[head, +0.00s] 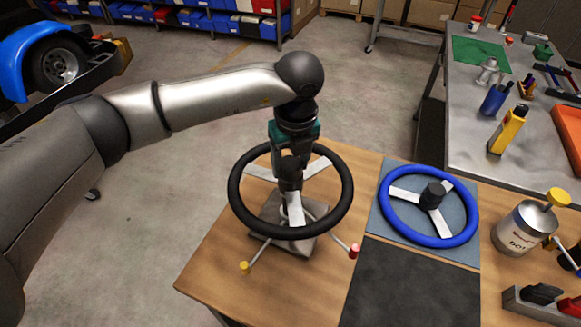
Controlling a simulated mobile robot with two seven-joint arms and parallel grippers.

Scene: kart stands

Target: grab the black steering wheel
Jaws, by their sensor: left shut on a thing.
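The black steering wheel (240,209) has a round black rim and light metal spokes. It is at the middle of the head view, over a grey metal stand base (265,212) on the wooden table. My left gripper (291,190) comes down from above at the wheel's centre and is shut on its hub. The gripper hides most of the hub and the fingertips. I cannot tell whether the wheel rests on the stand or is lifted off it. My right gripper is not in view.
A blue steering wheel (472,222) lies on a blue-grey mat (385,222) to the right. A dark mat (410,290) in front is bare. A metal can (520,228) stands at the right. A metal workbench (465,130) with tools stands behind. The stand has red-tipped and yellow-tipped levers.

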